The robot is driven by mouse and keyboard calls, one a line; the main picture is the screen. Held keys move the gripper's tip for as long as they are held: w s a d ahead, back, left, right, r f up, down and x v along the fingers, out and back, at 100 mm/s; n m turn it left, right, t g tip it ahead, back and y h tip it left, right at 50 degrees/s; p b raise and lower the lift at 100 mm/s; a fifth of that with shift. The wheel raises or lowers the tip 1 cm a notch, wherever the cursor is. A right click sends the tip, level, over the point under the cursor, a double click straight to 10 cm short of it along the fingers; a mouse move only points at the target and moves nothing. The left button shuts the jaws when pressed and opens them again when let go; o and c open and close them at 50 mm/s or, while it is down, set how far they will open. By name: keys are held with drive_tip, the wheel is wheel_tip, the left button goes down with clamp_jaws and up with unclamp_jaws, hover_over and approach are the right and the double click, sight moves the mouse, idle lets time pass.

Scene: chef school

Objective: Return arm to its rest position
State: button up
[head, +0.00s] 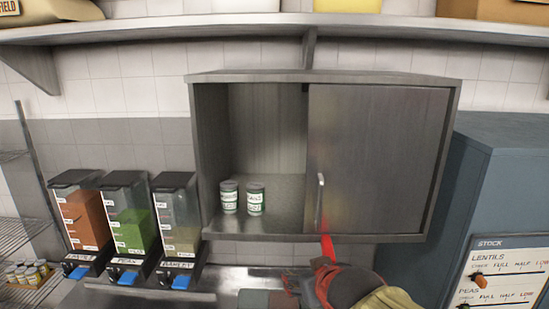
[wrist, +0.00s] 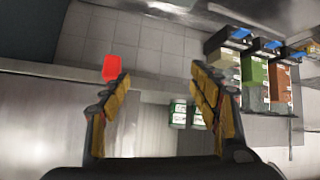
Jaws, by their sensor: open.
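My gripper (head: 325,268) is at the bottom centre-right of the head view, just below the cabinet's lower edge and the door handle (head: 320,200). In the wrist view my gripper (wrist: 160,86) has its two yellow-and-black fingers spread wide, with nothing held between them. The grey metal wall cabinet (head: 196,160) has its left half open and its sliding door (head: 380,150) over the right half. A red patch (wrist: 112,67) shows beyond the left fingertip in the wrist view. Most of my arm is hidden.
Two cans (head: 229,197) (head: 255,199) stand upright inside the cabinet. Three dispensers (head: 125,215) stand to its left. A blue-grey cupboard (head: 505,170) with a stock board (head: 505,270) stands at right. A shelf (head: 200,27) runs above. Several cans (head: 27,272) sit at lower left.

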drive_tip(key=s+d+f+m+g+b, duration=0.1)
drive_tip(key=s+d+f+b, duration=0.2)
drive_tip(key=s+f+b, duration=0.4)
drive_tip(key=s+d+f+m+g+h+b, duration=0.1)
drive_tip(key=s+d+f+g+b, duration=0.1)
drive_tip(key=s+d+f+b, duration=0.2)
drive_tip(key=s+d+f+m+g+b, duration=0.1)
drive_tip(key=s+d+f+b, duration=0.3)
drive_tip(key=s+f+b, duration=0.7)
wheel_tip(320, 180, down, 14)
drive_tip(key=b, duration=0.7)
drive_tip(key=shift+d+m+g+h+b, duration=0.15)
drive_tip(key=shift+m+g+h+b, duration=0.15)
drive_tip(key=shift+r, duration=0.1)
drive_tip(key=shift+c, duration=0.4)
